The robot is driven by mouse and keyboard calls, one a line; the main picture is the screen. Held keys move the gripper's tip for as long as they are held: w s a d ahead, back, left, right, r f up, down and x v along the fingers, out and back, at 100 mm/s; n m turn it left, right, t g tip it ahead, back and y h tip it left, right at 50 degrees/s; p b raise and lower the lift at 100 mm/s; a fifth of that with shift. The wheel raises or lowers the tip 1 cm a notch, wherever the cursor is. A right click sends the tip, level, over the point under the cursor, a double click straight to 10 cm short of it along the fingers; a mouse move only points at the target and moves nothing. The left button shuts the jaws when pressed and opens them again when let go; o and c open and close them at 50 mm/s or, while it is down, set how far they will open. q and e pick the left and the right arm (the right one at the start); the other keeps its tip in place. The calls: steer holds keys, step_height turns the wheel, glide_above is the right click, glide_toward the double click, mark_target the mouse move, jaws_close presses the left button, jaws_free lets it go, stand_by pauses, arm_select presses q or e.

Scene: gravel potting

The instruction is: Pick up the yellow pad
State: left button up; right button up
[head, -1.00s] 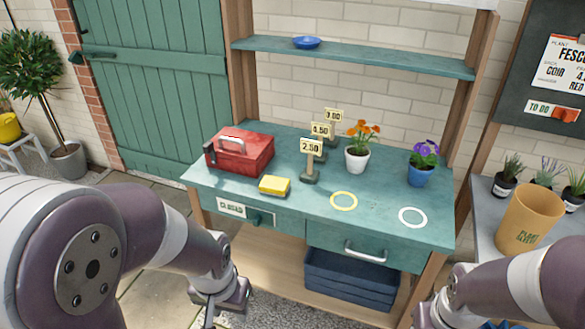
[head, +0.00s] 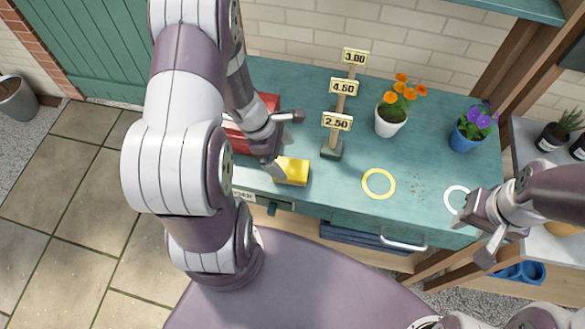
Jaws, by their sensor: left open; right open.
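The yellow pad (head: 294,171) lies on the teal bench top near its front edge, left of the price signs. My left gripper (head: 286,146) is open at the pad's left end, with one finger beyond the pad and the other close to its near left corner. I cannot tell whether a finger touches the pad. The gripper hides part of the pad's left side. My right gripper (head: 483,240) is open and empty over the bench's front right edge, near the white ring.
A red toolbox (head: 266,103) stands behind my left arm, mostly hidden. Price signs on a stand (head: 332,149) are just right of the pad. An orange-flowered pot (head: 391,121) and a blue pot (head: 466,137) stand farther right.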

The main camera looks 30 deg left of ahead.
mark_target(289, 168)
arm_select(q)
steer(key=x, duration=0.4)
steer(key=shift+s+a+f, duration=0.1)
steer(key=shift+a+f, duration=0.15)
steer(key=shift+f, duration=0.15)
steer(key=shift+d+f, duration=0.15)
steer(key=shift+f, duration=0.2)
steer(key=shift+d, duration=0.15)
arm_select(e)
steer(key=shift+w+a+f, duration=0.1)
steer(key=shift+a+f, duration=0.1)
arm_select(q)
steer(key=shift+f+b, duration=0.1)
steer(key=shift+b, duration=0.2)
arm_select(e)
steer(key=shift+a+f, duration=0.1)
arm_select(q)
steer(key=shift+f, duration=0.1)
arm_select(e)
steer(key=shift+f, duration=0.15)
arm_select(q)
steer(key=c, duration=1.1)
